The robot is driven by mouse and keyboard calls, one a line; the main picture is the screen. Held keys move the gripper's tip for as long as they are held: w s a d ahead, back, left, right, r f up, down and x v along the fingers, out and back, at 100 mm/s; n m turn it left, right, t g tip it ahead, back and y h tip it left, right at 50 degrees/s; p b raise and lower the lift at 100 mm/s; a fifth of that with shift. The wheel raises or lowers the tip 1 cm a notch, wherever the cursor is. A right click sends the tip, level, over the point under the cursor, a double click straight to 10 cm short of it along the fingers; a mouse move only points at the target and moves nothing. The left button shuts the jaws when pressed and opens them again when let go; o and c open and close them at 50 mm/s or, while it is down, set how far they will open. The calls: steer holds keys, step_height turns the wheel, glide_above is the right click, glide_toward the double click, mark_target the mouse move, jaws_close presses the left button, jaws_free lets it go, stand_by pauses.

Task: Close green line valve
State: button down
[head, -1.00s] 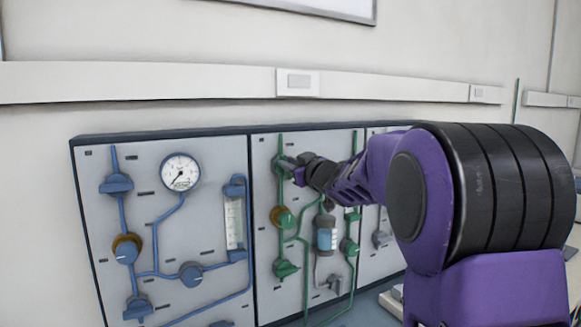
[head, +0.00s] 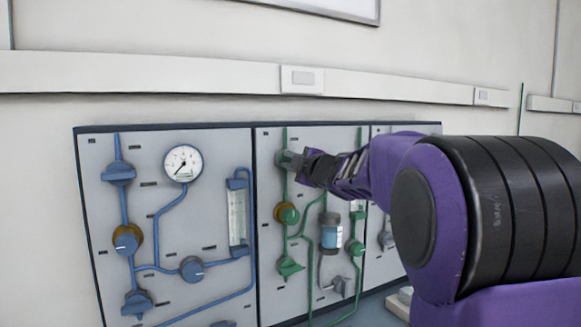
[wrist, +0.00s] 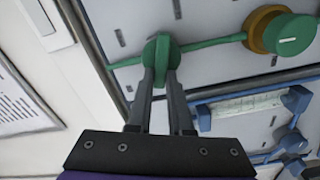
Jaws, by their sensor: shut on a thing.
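The green line valve with its green handle (wrist: 162,52) is at the top of the green line on the middle panel. It shows in the wrist view between the fingertips of my gripper (wrist: 161,74). My gripper is shut on this handle, with one finger on each side. In the head view, my gripper (head: 291,161) reaches the top of the green line from the right and largely hides the handle. The green line (wrist: 212,42) runs from the valve to a green knob with a brass-coloured collar (wrist: 280,33), which also shows in the head view (head: 287,214).
A panel with blue pipes, valves and a round gauge (head: 183,163) stands to the left. Lower on the green panel are a lower green valve (head: 289,267) and a blue-filled cylinder (head: 331,235). A wall rail (head: 180,81) runs above the panels.

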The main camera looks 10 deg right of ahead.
steer(key=shift+f+n+b, duration=0.15)
steer(key=shift+n+b, duration=0.1)
steer(key=shift+n, duration=0.7)
steer(key=shift+f+n+b, duration=0.1)
steer(key=shift+n+b, duration=0.1)
steer(key=shift+n, duration=0.75)
steer(key=c, duration=0.8)
jaws_free()
steer(key=shift+s+f, duration=0.1)
steer(key=shift+s, duration=0.05)
